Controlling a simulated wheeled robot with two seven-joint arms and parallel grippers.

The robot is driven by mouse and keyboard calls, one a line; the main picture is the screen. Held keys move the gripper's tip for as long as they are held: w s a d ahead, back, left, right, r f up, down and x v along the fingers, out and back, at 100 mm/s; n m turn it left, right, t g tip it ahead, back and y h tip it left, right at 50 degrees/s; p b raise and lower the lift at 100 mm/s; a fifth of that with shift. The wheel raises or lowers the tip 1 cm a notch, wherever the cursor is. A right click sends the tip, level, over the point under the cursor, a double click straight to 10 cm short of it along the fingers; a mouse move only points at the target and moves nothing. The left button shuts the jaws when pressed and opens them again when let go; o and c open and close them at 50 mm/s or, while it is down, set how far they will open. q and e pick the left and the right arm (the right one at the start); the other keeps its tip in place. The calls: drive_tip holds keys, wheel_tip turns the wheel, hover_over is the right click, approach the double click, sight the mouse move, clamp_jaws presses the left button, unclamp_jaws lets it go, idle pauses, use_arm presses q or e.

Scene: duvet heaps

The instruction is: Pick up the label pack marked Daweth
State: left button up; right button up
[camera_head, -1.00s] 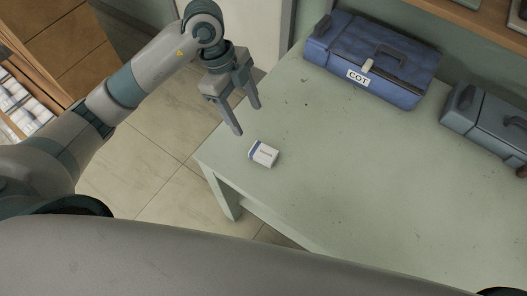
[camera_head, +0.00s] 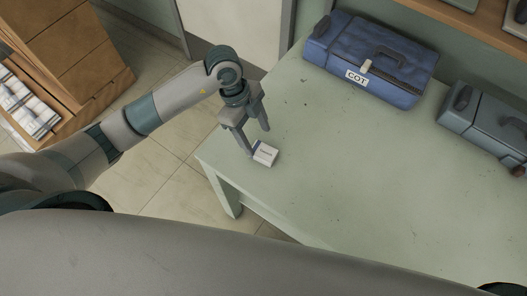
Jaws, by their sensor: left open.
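A small white pack with a blue end (camera_head: 266,155) lies flat on the pale green table near its left corner. It has print on top too small to read, so I cannot tell whether it says Daweth. My left gripper (camera_head: 260,139) is open and points down just behind the pack. One finger overlaps the pack's left end in the picture; I cannot tell whether it touches. Nothing is between the fingers that I can make out. My right gripper is not in view.
A blue case marked COT (camera_head: 372,56) stands at the table's back. A grey case (camera_head: 486,122) stands at the right. The pale green table (camera_head: 350,180) is clear around the pack.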

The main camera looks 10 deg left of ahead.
sight(263, 151)
use_arm(q)
drive_tip(key=shift+s+d+f+p, duration=0.25)
drive_tip(key=shift+d+f+p, duration=0.05)
drive_tip(key=shift+f+p, duration=0.1)
drive_tip(key=x, duration=0.1)
drive_tip(key=p+x, duration=0.1)
drive_tip(key=x, duration=0.1)
drive_tip(key=shift+s+d, duration=0.15)
drive_tip(key=shift+s, duration=0.05)
drive_tip(key=shift+d+f, duration=0.15)
drive_tip(key=shift+f, duration=0.35)
drive_tip(key=c, duration=1.2)
